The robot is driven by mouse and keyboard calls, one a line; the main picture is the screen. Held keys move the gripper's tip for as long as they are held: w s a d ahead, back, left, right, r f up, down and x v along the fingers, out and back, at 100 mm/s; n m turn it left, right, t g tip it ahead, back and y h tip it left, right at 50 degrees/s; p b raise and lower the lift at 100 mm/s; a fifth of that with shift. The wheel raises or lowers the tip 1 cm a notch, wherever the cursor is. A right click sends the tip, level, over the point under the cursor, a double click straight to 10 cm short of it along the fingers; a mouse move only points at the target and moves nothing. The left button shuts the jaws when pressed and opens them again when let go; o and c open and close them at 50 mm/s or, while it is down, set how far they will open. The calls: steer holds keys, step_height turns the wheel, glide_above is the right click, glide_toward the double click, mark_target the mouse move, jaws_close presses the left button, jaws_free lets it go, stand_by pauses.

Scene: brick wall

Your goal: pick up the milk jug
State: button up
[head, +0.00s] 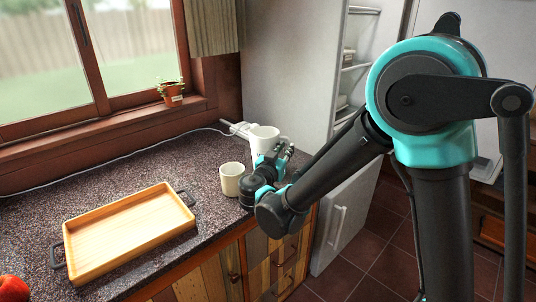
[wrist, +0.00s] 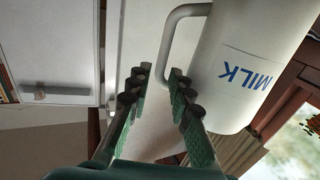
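The white milk jug (head: 263,138) stands at the far right end of the counter in the head view, partly hidden behind my gripper (head: 280,159). In the wrist view the jug (wrist: 247,75) fills the upper right, tilted in the picture, with blue "MILK" lettering. Its handle (wrist: 171,36) points left. My gripper (wrist: 158,84) is open there, with one finger on each side of the handle's lower part in the picture. I cannot tell whether either finger touches it. Nothing is held.
A cream cup (head: 231,179) stands just left of my gripper. A wooden tray (head: 128,231) with dark handles lies on the counter (head: 110,176). A red fruit (head: 13,289) is at the lower left corner. A white fridge (head: 290,62) stands behind the jug.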

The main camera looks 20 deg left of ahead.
mark_target(288, 144)
steer(key=w, duration=0.4)
steer(key=shift+f, duration=0.1)
jaws_close()
